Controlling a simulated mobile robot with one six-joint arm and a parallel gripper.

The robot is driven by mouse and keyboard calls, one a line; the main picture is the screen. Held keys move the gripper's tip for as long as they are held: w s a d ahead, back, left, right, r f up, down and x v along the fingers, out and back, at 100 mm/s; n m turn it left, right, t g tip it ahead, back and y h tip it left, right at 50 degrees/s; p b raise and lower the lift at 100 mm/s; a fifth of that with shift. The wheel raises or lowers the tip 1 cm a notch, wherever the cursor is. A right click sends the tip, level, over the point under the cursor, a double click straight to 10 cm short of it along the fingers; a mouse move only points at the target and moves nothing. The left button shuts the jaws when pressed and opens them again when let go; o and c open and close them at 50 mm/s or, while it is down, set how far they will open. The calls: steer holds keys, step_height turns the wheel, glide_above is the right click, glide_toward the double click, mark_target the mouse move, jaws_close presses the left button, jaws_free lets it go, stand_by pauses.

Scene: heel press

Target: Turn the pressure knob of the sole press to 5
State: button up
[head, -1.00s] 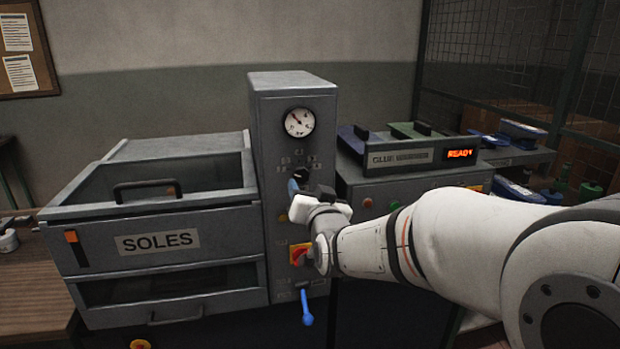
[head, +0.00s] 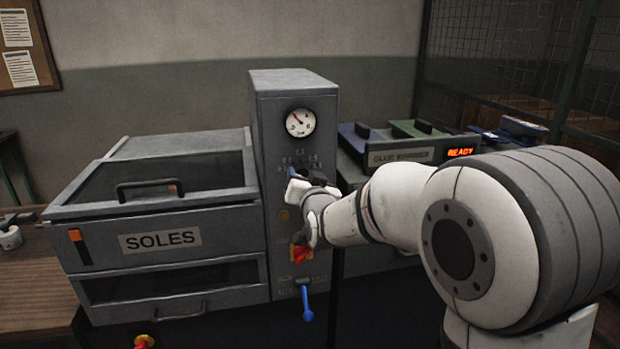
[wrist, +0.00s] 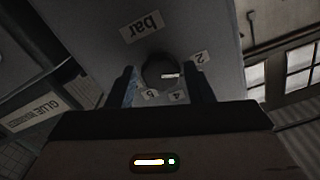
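The sole press column (head: 325,105) stands in the middle of the head view, with a round gauge (head: 300,122) whose needle points up and left. My gripper (head: 297,182) is at the column's front, below the gauge, and hides the knob there. In the wrist view the dark round pressure knob (wrist: 158,70) lies between the two fingers of my gripper (wrist: 165,82). A gap shows on each side, so the gripper is open. The knob's white mark points right in the picture. Number labels around it show a 2 and a 4; another is hard to read.
A blue lever (head: 307,304) and a red and yellow switch (head: 301,254) sit lower on the column. The SOLES cabinet (head: 230,222) adjoins it on the left. The glue warmer (head: 400,158) with a READY display stands right, behind my arm.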

steer(key=c, duration=0.7)
steer(key=shift+d+f, duration=0.1)
steer(key=shift+d, duration=0.05)
steer(key=shift+s, duration=0.1)
steer(key=shift+c, duration=0.2)
steer(key=m+b, duration=2)
steer(key=b, duration=0.4)
steer(key=shift+m, duration=0.3)
steer(key=shift+r+b, duration=0.25)
steer(key=shift+b, duration=0.05)
